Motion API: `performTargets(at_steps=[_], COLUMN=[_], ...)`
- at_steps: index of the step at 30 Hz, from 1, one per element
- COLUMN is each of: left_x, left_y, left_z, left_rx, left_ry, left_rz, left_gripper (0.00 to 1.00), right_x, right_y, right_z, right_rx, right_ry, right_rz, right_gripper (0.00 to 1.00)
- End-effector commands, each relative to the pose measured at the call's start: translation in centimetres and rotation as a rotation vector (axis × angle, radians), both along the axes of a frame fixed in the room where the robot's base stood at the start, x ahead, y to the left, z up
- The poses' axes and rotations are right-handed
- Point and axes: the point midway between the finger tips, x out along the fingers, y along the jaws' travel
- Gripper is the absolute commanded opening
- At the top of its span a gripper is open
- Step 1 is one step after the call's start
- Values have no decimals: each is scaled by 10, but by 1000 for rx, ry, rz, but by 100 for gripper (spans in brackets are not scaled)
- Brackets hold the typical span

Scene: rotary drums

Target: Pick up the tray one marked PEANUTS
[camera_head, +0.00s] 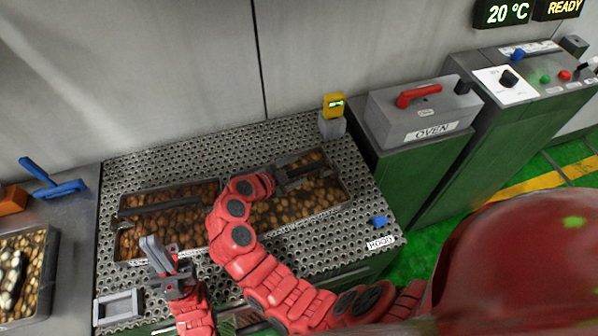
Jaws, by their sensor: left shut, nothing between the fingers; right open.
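Two shallow trays of brown, nut-like pieces lie side by side on a perforated metal table. The left tray (190,236) has a dark bar across it. The right tray (330,198) is partly hidden by my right arm. No PEANUTS marking is readable; a small label at the left tray's front edge is too small to read. My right gripper (304,170) is open over the far part of the right tray; whether it touches the tray I cannot tell. My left gripper (158,256) is shut and empty near the left tray's front edge.
Another filled tray (50,270) sits at far left, near a blue tool (52,184) and an orange block (11,200). A yellow display device (334,105) stands at the table's back corner. A grey box marked OVEN (425,115) is right.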

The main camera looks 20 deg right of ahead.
Motion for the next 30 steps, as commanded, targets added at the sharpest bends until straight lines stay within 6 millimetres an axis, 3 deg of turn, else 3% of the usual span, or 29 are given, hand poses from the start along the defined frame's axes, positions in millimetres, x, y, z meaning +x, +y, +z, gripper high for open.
performTargets(at_steps=[11, 22, 30], left_x=[0, 0, 0], left_y=[0, 0, 0], left_z=[3, 3, 3], left_rx=[0, 0, 0], left_ry=[1, 0, 1], left_rz=[0, 0, 0], left_gripper=[0, 0, 0], right_x=[-5, -5, -5], right_y=[3, 3, 3], right_z=[-5, -5, -5], right_rx=[-1, 0, -1], right_ry=[0, 1, 2], right_rz=[3, 2, 3], right_gripper=[65, 0, 0])
